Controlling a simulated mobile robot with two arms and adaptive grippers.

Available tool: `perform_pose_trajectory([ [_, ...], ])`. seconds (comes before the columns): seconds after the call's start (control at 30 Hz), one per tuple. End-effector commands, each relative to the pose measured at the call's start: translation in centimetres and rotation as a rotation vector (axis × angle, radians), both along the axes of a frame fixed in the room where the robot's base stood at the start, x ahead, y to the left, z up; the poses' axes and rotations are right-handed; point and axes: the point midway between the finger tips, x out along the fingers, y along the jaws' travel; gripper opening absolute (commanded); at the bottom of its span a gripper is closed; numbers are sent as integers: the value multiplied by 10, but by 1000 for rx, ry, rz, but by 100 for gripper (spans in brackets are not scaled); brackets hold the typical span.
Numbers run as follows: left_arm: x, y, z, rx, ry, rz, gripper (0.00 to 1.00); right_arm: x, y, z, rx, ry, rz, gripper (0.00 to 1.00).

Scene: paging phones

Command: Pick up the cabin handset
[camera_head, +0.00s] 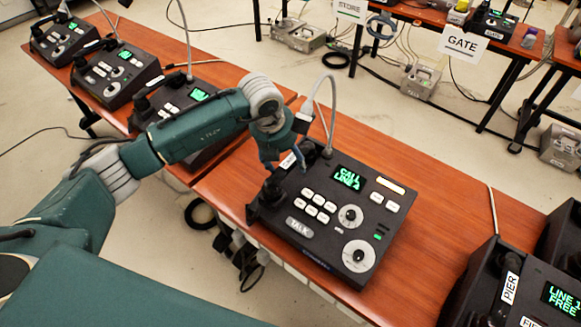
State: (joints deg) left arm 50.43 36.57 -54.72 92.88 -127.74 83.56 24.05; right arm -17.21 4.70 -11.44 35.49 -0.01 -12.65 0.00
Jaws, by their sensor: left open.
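A black paging phone (345,215) stands on the near wooden table, its green screen reading "CALL LINE 2". Its dark handset (271,190) lies along the left side of the phone. A white label partly hidden by my gripper shows the letters "CA". My left gripper (283,164) is open and points down over the handset, its blue fingers on either side of the label. I cannot tell whether the fingers touch the handset. The handset's middle is partly hidden by them. My right gripper is out of view.
A phone labelled "PIER" (512,290) stands at the lower right, its screen reading "LINE 1 FREE". Several similar phones line the table at the upper left. A "GATE" sign (464,45) hangs on the far table. Bare tabletop (430,200) lies right of the central phone.

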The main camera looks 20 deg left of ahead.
Motion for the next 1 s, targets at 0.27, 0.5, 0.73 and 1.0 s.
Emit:
perform_pose_trajectory([
  [0.27,0,0,0,0,0,0,42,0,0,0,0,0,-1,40],
  [0.5,1,0,1,-1,-2,0,7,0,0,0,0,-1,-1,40],
  [0.73,0,0,2,-1,-2,0,6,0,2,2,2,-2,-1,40],
  [1.0,2,-1,23,-2,-7,0,6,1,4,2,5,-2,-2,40],
])
